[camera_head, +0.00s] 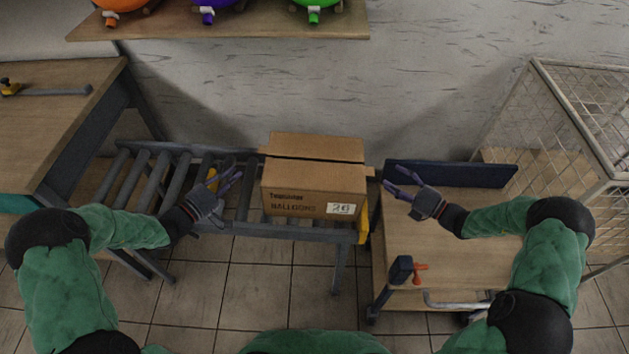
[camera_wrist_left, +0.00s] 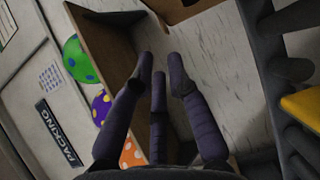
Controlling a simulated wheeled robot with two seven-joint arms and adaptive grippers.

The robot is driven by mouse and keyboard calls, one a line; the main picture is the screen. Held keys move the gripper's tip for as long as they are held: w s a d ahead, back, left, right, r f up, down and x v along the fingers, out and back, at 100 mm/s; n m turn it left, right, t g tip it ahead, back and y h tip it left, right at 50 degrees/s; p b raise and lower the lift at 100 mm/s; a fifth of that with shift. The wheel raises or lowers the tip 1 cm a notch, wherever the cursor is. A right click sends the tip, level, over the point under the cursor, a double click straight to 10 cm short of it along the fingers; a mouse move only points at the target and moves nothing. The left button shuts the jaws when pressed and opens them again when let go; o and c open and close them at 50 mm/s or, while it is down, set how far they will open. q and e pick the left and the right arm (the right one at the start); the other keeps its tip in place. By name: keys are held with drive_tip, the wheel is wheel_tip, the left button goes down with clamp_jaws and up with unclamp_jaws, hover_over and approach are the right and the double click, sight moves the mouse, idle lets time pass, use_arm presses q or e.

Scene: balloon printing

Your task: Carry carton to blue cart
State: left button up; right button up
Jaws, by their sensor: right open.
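The cart (camera_head: 450,250) stands just right of the conveyor, with a bare wooden top and a dark blue back panel (camera_head: 450,174). My left gripper (camera_head: 231,177) is left of the carton, open and apart from it. Its spread fingers (camera_wrist_left: 160,75) hold nothing in the left wrist view. My right gripper (camera_head: 397,182) is open and empty over the cart's left side, right of the carton.
A wooden table (camera_head: 60,115) stands at the left. A shelf (camera_head: 230,27) with several balloon items hangs on the back wall. A wire cage (camera_head: 580,120) stands at the right, close beside the cart. An orange-red clamp-like part (camera_head: 420,272) is at the cart's front left.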

sight(364, 164)
use_arm(q)
drive_tip(key=x, duration=1.1)
use_arm(e)
drive_tip(key=x, duration=1)
drive_tip(key=shift+w+a, duration=0.25)
drive_tip(key=shift+w, duration=0.05)
use_arm(q)
clamp_jaws()
use_arm(e)
drive_tip(key=c, duration=0.6)
use_arm(q)
drive_tip(key=shift+s, duration=0.1)
use_arm(e)
drive_tip(key=c, duration=0.5)
